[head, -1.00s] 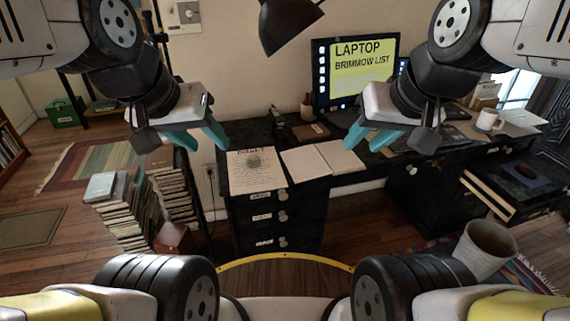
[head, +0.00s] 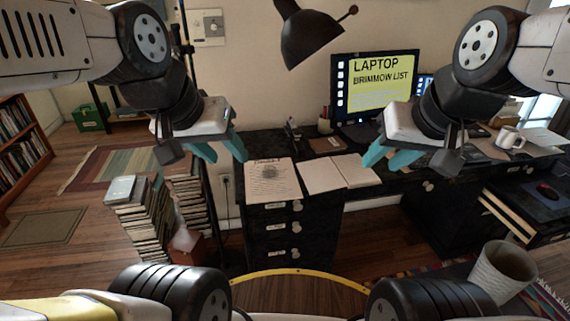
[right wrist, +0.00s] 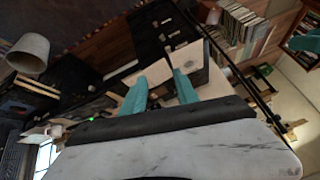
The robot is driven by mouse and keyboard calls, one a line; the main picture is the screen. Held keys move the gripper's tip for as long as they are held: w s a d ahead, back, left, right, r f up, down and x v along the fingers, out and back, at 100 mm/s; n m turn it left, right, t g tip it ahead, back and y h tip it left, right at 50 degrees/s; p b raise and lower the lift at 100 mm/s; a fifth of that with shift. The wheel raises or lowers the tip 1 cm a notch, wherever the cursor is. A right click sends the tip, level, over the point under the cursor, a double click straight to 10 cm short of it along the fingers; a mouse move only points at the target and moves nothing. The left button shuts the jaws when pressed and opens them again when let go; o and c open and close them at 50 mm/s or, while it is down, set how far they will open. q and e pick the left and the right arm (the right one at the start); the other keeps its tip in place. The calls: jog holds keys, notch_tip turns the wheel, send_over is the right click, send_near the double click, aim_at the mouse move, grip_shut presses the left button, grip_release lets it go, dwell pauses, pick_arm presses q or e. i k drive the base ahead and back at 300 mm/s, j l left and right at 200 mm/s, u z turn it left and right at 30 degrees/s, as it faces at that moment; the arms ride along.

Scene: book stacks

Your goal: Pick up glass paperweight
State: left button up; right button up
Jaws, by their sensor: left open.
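A small, faint round shape, seemingly the glass paperweight (head: 270,170), lies on a printed sheet (head: 285,187) on top of the black desk's drawer unit. It is clear and hard to make out against the print. My left gripper (head: 229,156) is open and empty, just left of the sheet in the head view and apart from the paperweight. My right gripper (head: 382,166) is open and empty, to the right near the blank papers. Its two teal fingers also show spread apart in the right wrist view (right wrist: 160,80).
Blank papers (head: 322,175) lie right of the printed sheet. A black lamp (head: 309,38) hangs above, and a monitor (head: 375,88) stands behind. Book stacks (head: 146,219) rise from the floor at left. A mug (head: 509,138) is on the desk and a bin (head: 503,271) stands at right.

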aim_at(270, 170)
jog(key=i+j, duration=0.1)
jog(key=j, duration=0.3)
jog(key=i+j+u, duration=0.15)
jog(key=j, duration=0.2)
jog(key=i+j, duration=0.1)
jog(key=j, duration=0.25)
jog(key=i+j+u, duration=0.15)
jog(key=j, duration=0.25)
jog(key=i+j, duration=0.15)
jog(key=j, duration=0.2)
jog(key=k+u, duration=0.05)
